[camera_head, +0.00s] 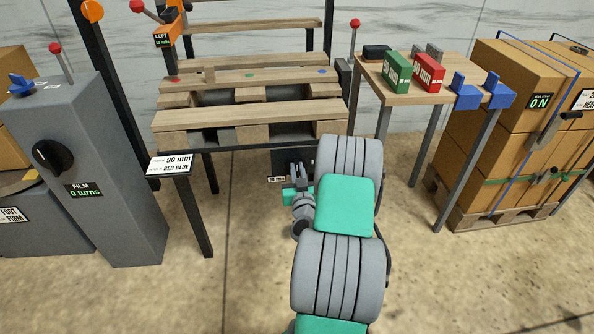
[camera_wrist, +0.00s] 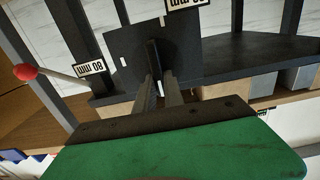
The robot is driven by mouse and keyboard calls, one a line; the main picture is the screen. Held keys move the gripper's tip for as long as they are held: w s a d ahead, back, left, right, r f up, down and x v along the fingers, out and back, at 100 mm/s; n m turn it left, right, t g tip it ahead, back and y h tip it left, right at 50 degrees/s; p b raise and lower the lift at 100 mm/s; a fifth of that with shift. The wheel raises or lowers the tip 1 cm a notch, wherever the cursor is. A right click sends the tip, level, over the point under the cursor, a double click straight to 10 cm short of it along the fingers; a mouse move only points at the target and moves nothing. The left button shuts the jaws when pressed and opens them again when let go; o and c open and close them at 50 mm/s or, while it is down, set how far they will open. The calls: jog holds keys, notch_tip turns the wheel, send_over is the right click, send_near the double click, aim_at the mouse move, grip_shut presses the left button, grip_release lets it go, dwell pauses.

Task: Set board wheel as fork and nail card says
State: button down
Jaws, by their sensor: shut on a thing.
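The card (camera_head: 170,165) stands at the front left of the pallet table and reads 90 mm and RED BLUE. A dark board (camera_head: 302,160) hangs under the pallet's front right and is partly hidden by my arm. In the wrist view the board (camera_wrist: 190,60) carries a dark wheel (camera_wrist: 153,52) with a raised bar. My gripper (camera_head: 297,170) is at the board, and in the wrist view its fingers (camera_wrist: 155,80) are shut on the wheel's bar. Labels in mm (camera_wrist: 90,68) appear upside down; the wheel's setting is unclear.
The wooden pallet (camera_head: 250,115) has red, green and blue dots. A side table (camera_head: 420,95) holds green (camera_head: 396,72) and red (camera_head: 428,72) boxes and blue brackets. A grey FILM post (camera_head: 105,190) stands left, strapped cartons (camera_head: 520,130) right. The floor around my arm is clear.

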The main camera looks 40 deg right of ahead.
jog(key=shift+m, duration=0.3)
dwell(0.4)
jog(key=shift+w+a+f+n+p, duration=0.1)
jog(key=shift+f+n+p, duration=0.65)
jog(key=shift+n, duration=4.7)
jog(key=shift+w+a+f+n+p, duration=0.1)
jog(key=shift+f+n+p, duration=0.6)
jog(key=shift+n, duration=4.8)
jog(key=shift+w+a+f+n+p, duration=0.2)
jog(key=shift+n+p, duration=0.95)
jog(key=shift+n, duration=4.3)
jog(key=shift+s+d+f, duration=0.1)
jog(key=shift+s, duration=0.05)
